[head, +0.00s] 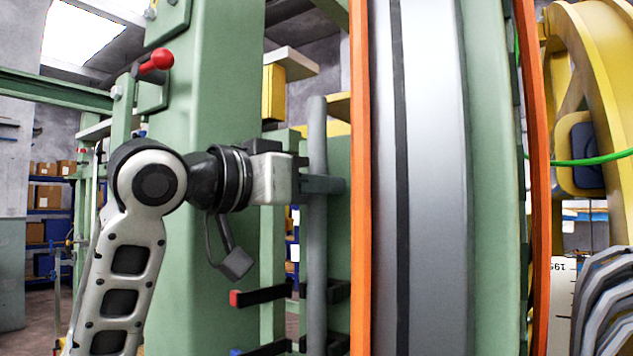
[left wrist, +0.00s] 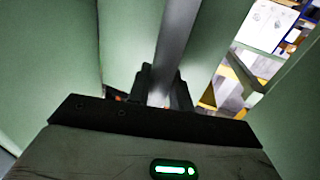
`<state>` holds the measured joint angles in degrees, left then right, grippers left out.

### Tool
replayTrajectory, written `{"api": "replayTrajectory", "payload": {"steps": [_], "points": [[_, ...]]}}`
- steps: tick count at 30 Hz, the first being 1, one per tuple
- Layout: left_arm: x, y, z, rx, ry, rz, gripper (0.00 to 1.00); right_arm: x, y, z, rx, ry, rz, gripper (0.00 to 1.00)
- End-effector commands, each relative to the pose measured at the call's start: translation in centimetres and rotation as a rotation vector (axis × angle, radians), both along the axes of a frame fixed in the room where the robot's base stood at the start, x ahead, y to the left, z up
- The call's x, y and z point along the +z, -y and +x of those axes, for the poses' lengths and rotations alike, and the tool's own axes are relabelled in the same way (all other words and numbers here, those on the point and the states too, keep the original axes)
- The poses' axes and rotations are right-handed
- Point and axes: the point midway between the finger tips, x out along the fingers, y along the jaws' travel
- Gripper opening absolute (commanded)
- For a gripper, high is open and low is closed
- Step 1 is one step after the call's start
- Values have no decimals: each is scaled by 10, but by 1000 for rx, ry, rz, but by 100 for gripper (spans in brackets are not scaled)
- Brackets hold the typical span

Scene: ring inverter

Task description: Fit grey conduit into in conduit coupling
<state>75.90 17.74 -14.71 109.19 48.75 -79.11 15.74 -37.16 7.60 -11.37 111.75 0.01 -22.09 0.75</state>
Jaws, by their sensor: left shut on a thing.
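The grey conduit (head: 317,125) stands upright in the head view, in front of the green frame and left of the orange edge. My left gripper (head: 322,184) comes in from the left and is shut around the conduit below its top end. In the left wrist view, the conduit (left wrist: 176,40) runs up from between the dark fingers of the left gripper (left wrist: 160,92). The conduit coupling cannot be made out clearly in either view. The conduit's lower end is not clearly seen. My right gripper is not in view.
Black bars with a red tip (head: 236,298) and a blue tip reach toward the conduit's lower part. A green column (head: 215,80) with a red-knobbed lever (head: 158,61) stands behind my arm. A tall orange-edged ring (head: 361,200) is close on the conduit's right.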

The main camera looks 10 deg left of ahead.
Motion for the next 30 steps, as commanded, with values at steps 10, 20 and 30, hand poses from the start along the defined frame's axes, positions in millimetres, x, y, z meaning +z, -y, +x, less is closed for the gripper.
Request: {"api": "replayTrajectory", "payload": {"steps": [10,20,30], "points": [[-36,0,0,0,0,0,0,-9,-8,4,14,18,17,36],[-42,0,0,0,0,0,0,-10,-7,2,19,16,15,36],[-41,0,0,0,-1,-1,0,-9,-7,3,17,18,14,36]]}}
